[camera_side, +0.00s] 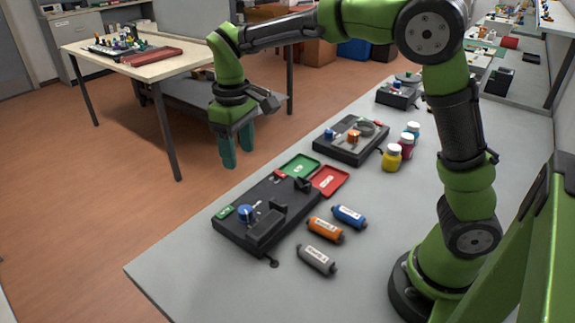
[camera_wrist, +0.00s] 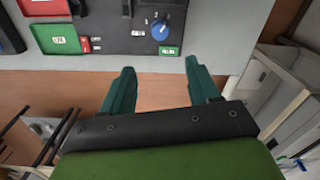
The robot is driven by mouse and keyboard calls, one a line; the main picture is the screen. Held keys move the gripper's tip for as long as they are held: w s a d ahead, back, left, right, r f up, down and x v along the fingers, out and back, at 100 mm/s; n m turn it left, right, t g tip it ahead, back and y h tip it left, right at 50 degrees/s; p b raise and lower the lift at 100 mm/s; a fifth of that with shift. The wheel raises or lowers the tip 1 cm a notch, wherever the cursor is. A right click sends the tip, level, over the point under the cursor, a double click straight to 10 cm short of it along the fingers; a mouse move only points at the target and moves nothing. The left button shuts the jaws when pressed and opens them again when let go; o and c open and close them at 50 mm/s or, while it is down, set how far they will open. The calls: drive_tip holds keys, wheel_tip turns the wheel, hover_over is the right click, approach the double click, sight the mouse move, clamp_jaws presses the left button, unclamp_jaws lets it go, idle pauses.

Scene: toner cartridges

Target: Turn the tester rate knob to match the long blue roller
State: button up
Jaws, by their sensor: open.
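The tester (camera_side: 262,232) is a black box on the grey table, and its near-left part carries the blue rate knob (camera_side: 247,213). The knob also shows in the wrist view (camera_wrist: 160,31), with a pale pointer on top and a green label beside it. The blue roller (camera_side: 349,216) lies on the table right of the tester, beside an orange roller (camera_side: 325,230) and a grey roller (camera_side: 317,260). My gripper (camera_side: 238,157) is open and empty, in the air beyond the table's edge. In the wrist view its fingertips (camera_wrist: 160,68) point toward the knob, apart from it.
A green tray (camera_side: 300,167) and a red tray (camera_side: 330,181) lie at the tester's far end. A second black device (camera_side: 350,140) and several jars, one yellow (camera_side: 391,157), stand farther back. The table's front left is clear.

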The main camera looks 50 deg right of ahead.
drive_tip(key=s+d+r+m+t, duration=0.1)
drive_tip(key=s+m+t, duration=0.1)
drive_tip(key=s, duration=0.4)
drive_tip(key=s+d+r+m+t+y, duration=0.1)
drive_tip(key=s+d+m+t, duration=0.1)
drive_tip(key=s, duration=0.4)
drive_tip(key=s+d+r+m+t+y, duration=0.1)
drive_tip(key=s+d+r+m+t, duration=0.1)
drive_tip(key=s, duration=0.4)
drive_tip(key=shift+s+m+t, duration=0.3)
drive_tip(key=shift+t, duration=0.3)
drive_tip(key=shift+d, duration=0.1)
drive_tip(key=shift+o, duration=0.5)
